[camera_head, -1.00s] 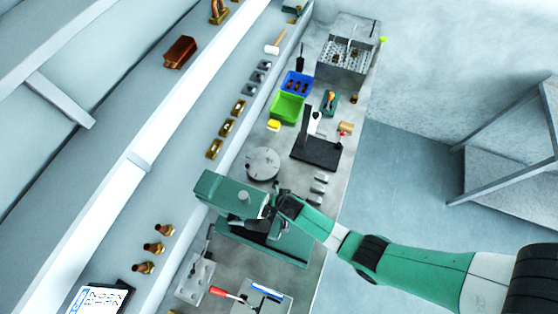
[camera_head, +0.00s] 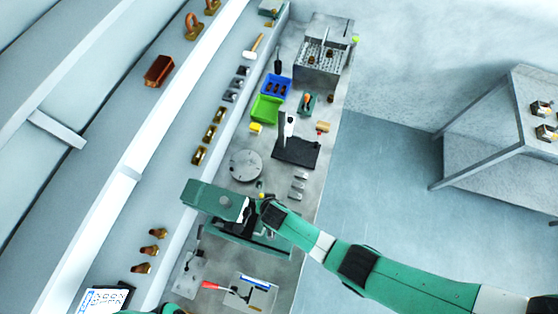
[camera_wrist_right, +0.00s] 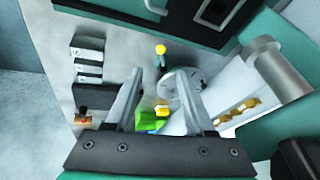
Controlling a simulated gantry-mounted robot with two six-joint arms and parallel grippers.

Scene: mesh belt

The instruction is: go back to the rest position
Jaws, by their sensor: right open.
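My right arm comes in from the right in the head view. Its gripper (camera_head: 258,208) is beside the green bench machine (camera_head: 215,200), and the arm hides part of that machine. In the right wrist view, the two fingers of the right gripper (camera_wrist_right: 162,80) are spread apart with nothing held between them. A small yellow-topped part (camera_wrist_right: 160,50) shows beyond the fingers; I cannot tell its distance from them. My left gripper is not visible; a green rounded piece at the head view's bottom edge is too cropped to tell.
A round grey disc (camera_head: 246,166), a black stand (camera_head: 296,152), a green bin (camera_head: 266,108) and a blue bin (camera_head: 276,85) stand along the bench. A red-handled tool (camera_head: 212,286) lies near the front. Open floor (camera_head: 380,180) is right of the bench.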

